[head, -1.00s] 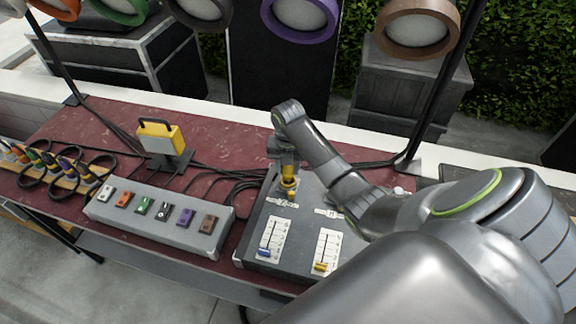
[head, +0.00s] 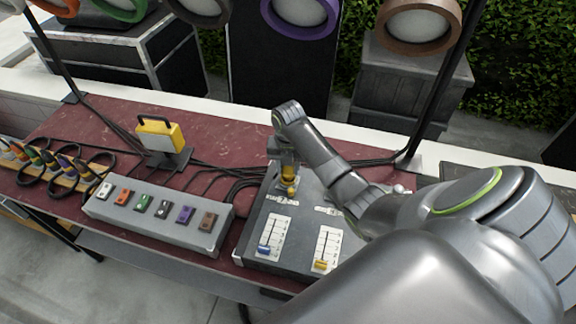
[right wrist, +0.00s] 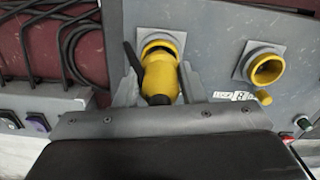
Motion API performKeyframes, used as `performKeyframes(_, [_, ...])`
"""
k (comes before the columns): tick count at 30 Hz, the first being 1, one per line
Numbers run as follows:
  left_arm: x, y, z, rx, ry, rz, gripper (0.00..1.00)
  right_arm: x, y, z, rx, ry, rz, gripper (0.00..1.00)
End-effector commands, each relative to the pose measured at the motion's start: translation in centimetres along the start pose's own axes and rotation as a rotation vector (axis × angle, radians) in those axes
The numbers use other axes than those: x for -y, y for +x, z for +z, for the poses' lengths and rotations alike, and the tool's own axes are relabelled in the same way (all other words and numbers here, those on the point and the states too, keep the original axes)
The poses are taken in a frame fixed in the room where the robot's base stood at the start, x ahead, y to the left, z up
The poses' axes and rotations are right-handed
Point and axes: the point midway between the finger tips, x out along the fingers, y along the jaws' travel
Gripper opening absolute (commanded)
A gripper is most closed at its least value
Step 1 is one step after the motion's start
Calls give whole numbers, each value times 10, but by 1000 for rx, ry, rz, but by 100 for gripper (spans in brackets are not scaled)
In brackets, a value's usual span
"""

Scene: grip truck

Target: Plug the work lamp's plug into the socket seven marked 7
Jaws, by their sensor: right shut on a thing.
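The yellow plug (right wrist: 159,78) is between the fingers of my right gripper (head: 287,172), which is shut on it. In the right wrist view the plug's front end overlaps a yellow socket ring (right wrist: 164,37) on the grey box. A dark gap shows inside the ring, and I cannot tell whether the plug has entered it. That socket's label is hidden in the wrist view. A second yellow socket (right wrist: 267,69) is empty, to the right, with a label beside it. The yellow work lamp (head: 160,134) stands on the table at left. My left gripper is not in view.
The grey box (head: 294,231) has two sliders on its front part. A grey strip with several coloured switches (head: 158,231) lies to its left. A wooden rack with coloured plugs (head: 68,178) is at far left. Black cables cross the red table (head: 100,130).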

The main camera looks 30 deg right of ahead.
Motion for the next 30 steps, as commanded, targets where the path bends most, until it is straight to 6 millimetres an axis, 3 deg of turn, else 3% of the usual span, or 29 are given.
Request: performKeyframes(30, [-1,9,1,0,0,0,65,0,19,0,0,0,0,11])
